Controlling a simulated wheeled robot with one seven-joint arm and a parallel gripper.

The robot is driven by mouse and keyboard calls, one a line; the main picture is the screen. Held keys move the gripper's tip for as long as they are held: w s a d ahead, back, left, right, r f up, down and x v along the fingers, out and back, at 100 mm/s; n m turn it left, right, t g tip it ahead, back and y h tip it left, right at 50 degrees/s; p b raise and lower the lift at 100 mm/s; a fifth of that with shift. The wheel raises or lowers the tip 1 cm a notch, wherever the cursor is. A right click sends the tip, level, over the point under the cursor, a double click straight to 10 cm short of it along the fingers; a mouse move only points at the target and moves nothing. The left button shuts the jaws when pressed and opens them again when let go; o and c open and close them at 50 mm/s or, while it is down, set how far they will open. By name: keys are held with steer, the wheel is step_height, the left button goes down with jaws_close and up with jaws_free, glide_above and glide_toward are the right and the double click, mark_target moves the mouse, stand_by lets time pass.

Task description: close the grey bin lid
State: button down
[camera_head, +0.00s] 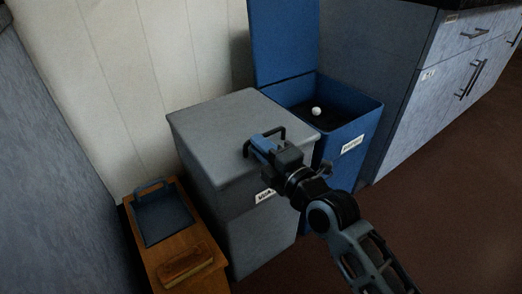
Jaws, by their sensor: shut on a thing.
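The grey bin (250,235) stands in the middle of the view. Its grey lid (218,122) lies flat across the top of the bin, with no gap that I can make out. A dark handle (281,132) stands on the lid near its right side. My gripper (264,143) is at the handle, above the lid, and is shut on it. The gripper body hides part of the handle and the lid's front right area. A white label (264,195) on the bin's front is partly covered by my arm.
A blue bin (345,163) stands right behind, its blue lid (284,40) upright and a white ball (316,111) inside. A wooden bench (204,250) at left holds a blue tray (163,215) and a brown block (186,265). Cabinets (432,105) stand right; brown floor is clear in front.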

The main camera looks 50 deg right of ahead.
steer(key=shift+a+f, duration=0.2)
steer(key=shift+f, duration=0.25)
steer(key=c, duration=1.4)
jaws_free()
steer(key=shift+c, duration=0.2)
steer(key=p+v, duration=0.1)
steer(key=v, duration=0.6)
steer(key=shift+s, duration=0.35)
steer(key=shift+r, duration=0.15)
steer(key=shift+a, duration=0.1)
steer(key=s+a+m+g+y, duration=0.1)
steer(key=s+a+m+y, duration=0.1)
steer(key=s+a+m, duration=0.4)
steer(key=s+a+m+g+y, duration=0.1)
steer(key=s+a+m, duration=0.2)
steer(key=s, duration=0.6)
steer(key=s+a+m+y, duration=0.2)
steer(key=s+a+m, duration=0.25)
steer(key=s, duration=0.25)
step_height(320, 180, up, 29)
steer(key=m+p, duration=0.1)
steer(key=p, duration=2.8)
steer(key=shift+s+f+g, duration=0.2)
steer(key=shift+s+g, duration=0.05)
steer(key=shift+g, duration=0.05)
